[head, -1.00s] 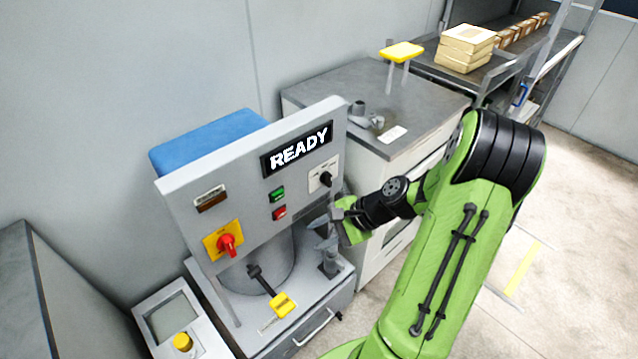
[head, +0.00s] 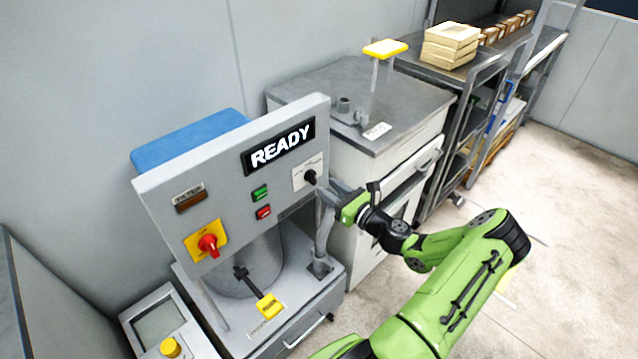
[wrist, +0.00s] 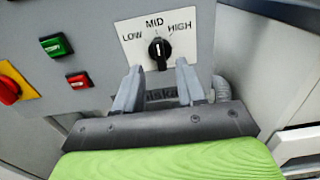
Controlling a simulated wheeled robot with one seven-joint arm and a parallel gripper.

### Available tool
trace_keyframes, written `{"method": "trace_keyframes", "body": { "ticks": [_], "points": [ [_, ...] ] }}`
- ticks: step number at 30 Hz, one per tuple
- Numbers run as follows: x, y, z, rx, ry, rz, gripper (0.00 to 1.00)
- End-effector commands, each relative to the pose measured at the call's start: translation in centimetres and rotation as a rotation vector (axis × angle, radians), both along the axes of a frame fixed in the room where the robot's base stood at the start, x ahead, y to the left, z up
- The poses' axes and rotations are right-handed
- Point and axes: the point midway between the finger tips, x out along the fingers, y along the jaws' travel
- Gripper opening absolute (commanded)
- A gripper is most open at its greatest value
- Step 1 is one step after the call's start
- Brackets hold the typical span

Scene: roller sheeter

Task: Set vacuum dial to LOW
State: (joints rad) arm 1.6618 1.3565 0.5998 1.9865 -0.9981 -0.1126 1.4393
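The vacuum dial (head: 310,177) is a black knob on a white plate at the right end of the grey panel. In the wrist view the dial (wrist: 159,50) has its white mark upright, toward MID. LOW is printed to its upper left and HIGH to its upper right. My gripper (wrist: 158,80) is open and empty. Its two fingers point at the panel, one on each side below the dial, and do not appear to touch it. In the head view my gripper (head: 334,192) is just right of the dial.
A green button (head: 260,193) and a red button (head: 263,212) sit left of the dial. A red rotary switch (head: 208,244) on a yellow plate is farther left. The display (head: 279,147) reads READY. A white cabinet with a grey top (head: 412,105) stands right of the machine.

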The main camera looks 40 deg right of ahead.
Motion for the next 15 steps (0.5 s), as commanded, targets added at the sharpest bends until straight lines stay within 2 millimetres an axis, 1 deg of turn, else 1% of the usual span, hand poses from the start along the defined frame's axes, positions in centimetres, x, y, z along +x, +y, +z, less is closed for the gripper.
{"method": "trace_keyframes", "body": {
  "ticks": [1, 3, 6, 9, 15],
  "points": [
    [1.2, 0.1, -0.2, -0.002, 0.001, 0.004, 0.39],
    [2.6, 0.2, -0.1, -0.002, -0.001, 0.003, 0.39],
    [4.0, 0.1, -0.1, -0.002, 0.001, 0.002, 0.39],
    [4.6, 0.1, -0.1, -0.001, 0.002, 0.001, 0.39],
    [4.7, 0.1, 0.0, -0.001, 0.002, 0.0, 0.39]
  ]
}}
